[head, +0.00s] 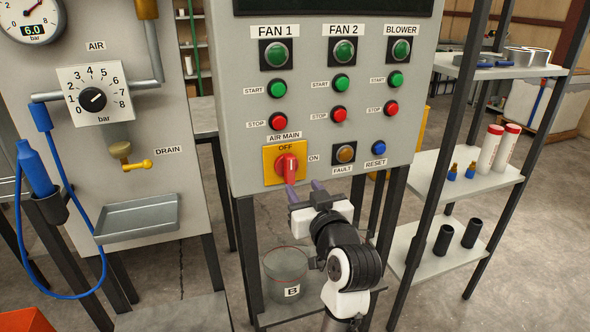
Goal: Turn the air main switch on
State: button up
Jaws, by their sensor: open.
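The air main switch (287,166) is a red rotary handle on a yellow plate, low on the grey control panel. OFF is printed above the handle and ON stands to its right. The handle is upright, in line with OFF, with its long part hanging down. My gripper (306,190) is just below and right of the handle. Its two purplish fingers are apart and point up toward the panel, with nothing seen between them. The left finger is close to the handle's lower end; I cannot tell whether they touch.
An amber FAULT button (346,153) and a blue RESET button (376,148) are right of the switch. Green and red buttons are above. A shelf rack (468,180) stands at right, the air regulator panel (150,165) at left. A clear bin B (285,270) is below.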

aim_at(291, 170)
jog(key=p+x, duration=0.1)
jog(key=x, duration=0.7)
grip_shut()
